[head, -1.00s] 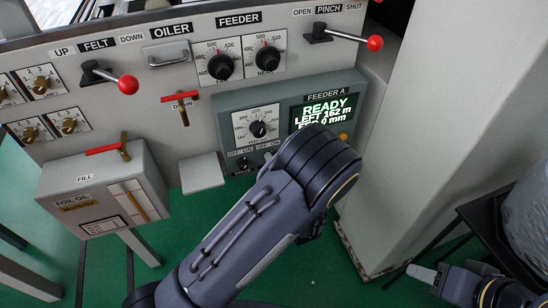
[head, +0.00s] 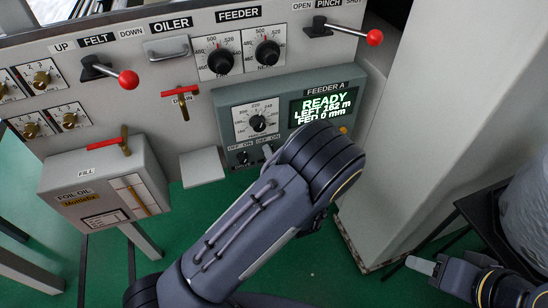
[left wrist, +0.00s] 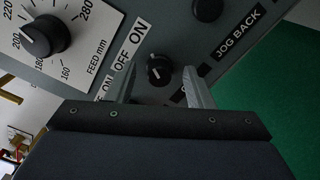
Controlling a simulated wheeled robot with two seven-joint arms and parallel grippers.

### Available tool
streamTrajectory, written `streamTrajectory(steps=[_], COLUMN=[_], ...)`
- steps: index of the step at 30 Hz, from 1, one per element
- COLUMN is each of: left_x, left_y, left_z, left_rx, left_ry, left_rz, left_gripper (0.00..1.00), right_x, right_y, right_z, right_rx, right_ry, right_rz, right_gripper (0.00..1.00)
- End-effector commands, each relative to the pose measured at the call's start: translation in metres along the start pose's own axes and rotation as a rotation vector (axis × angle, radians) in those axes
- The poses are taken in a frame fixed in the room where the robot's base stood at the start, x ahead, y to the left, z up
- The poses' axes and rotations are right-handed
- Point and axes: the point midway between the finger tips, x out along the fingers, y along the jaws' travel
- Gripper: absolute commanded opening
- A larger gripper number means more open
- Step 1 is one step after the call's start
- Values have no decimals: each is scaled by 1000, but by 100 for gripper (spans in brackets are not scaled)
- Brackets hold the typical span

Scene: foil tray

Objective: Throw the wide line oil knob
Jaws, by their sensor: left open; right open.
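The grey Feeder A box (head: 222,108) on the machine front carries two small black OFF/ON knobs. One knob (head: 243,158) is at the lower left, and the other (head: 267,152) is right of it, close to my left arm. In the left wrist view a black knob (left wrist: 159,70) with a pale pointer mark lies below an OFF ON label. My left gripper (left wrist: 159,67) is open, with one finger on each side of this knob. Contact cannot be told. My right gripper (head: 424,265) is low at the right, away from the panel.
A feed dial (head: 257,123) and a lit READY screen (head: 322,106) are on the same box. Red-handled levers (head: 128,79) and the foil oil tank (head: 100,190) are to the left. A pale column (head: 425,140) stands close on the right. Green floor lies below.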

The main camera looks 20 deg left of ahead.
Motion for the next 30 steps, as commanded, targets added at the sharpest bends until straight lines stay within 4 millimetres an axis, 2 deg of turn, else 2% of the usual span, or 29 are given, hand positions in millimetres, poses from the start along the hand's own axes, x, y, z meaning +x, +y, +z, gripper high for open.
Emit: streamTrajectory(steps=[5, 15, 18, 30], left_x=[-7, -62, -72, -78], left_y=[0, 0, 0, 0], left_z=[1, 1, 1, 0], left_rx=[0, 0, 1, 0], left_ry=[-2, -3, -2, 0], left_rz=[-2, -2, -1, 0], left_gripper=[47, 47, 47, 47], right_x=[-1, -5, -6, -6], right_y=[0, -2, -2, -2], right_z=[0, -2, -3, -3], right_rx=[0, 0, 0, 0], right_ry=[0, 0, 0, 0], right_rz=[0, 0, 0, 0], right_gripper=[47, 47, 47, 47])
